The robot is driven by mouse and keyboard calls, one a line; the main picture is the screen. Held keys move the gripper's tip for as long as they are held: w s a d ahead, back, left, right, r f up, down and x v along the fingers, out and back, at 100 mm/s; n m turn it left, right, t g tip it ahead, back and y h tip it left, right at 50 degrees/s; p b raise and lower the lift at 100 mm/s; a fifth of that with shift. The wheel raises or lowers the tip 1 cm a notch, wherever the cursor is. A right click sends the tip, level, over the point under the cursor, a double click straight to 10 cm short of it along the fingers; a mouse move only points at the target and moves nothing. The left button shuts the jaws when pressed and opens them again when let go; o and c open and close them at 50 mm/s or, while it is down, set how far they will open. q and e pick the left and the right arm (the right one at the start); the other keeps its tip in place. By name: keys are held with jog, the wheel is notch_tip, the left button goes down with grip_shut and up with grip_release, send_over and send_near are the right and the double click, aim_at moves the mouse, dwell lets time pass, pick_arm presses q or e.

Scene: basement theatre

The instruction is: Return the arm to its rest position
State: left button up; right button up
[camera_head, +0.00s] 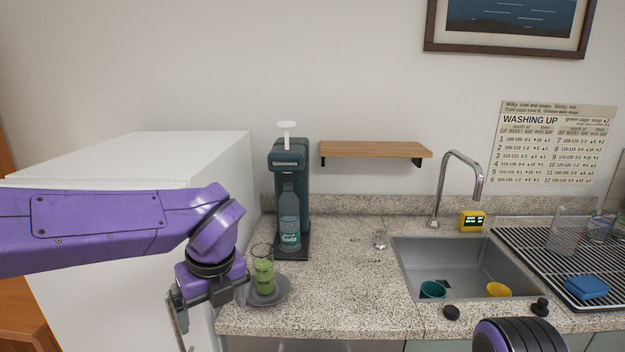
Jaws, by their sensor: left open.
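My left arm, purple, comes in from the left in the head view. Its gripper (196,318) points down just left of the counter's front left corner. It is open, and nothing shows between its fingers. A glass with green liquid (264,277) stands on a grey saucer (284,291) close to the right of the gripper, apart from the fingers as far as I can see. Part of my right arm, purple and black, shows at the bottom right. Its gripper is out of view.
A soda maker (288,160) with a bottle (289,222) stands behind the glass. A white cabinet (120,160) rises behind my left arm. The sink (440,262) holds a teal cup (432,290) and a yellow cup (498,290). A drying rack (540,250) is at right. The middle counter is mostly clear.

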pick_arm(q)
jog(key=w+a+f+m+t+y, duration=0.1)
jog(key=a+f+m+t+y, duration=0.2)
jog(key=a+f+m, duration=0.5)
jog(key=w+a+f+m+t+y, duration=0.1)
jog(key=a+f+m+t+y, duration=0.25)
jog(key=f+m, duration=0.8)
jog(key=s+f+m+h+b, duration=0.1)
jog(key=s+f+m+h, duration=0.3)
jog(key=s+f+m, duration=0.55)
jog(key=s+a+f+m+g, duration=0.1)
jog(key=s+f+m+g, duration=0.1)
jog(key=s+f+m, duration=0.2)
jog(key=s+a+f+m+g+h+b, duration=0.1)
jog(key=s+f+m+g, duration=0.2)
jog(key=s+f, duration=0.6)
jog(key=s+m, duration=0.1)
jog(key=s, duration=0.4)
jog(key=shift+s+f, duration=0.35)
jog(key=shift+f, duration=0.05)
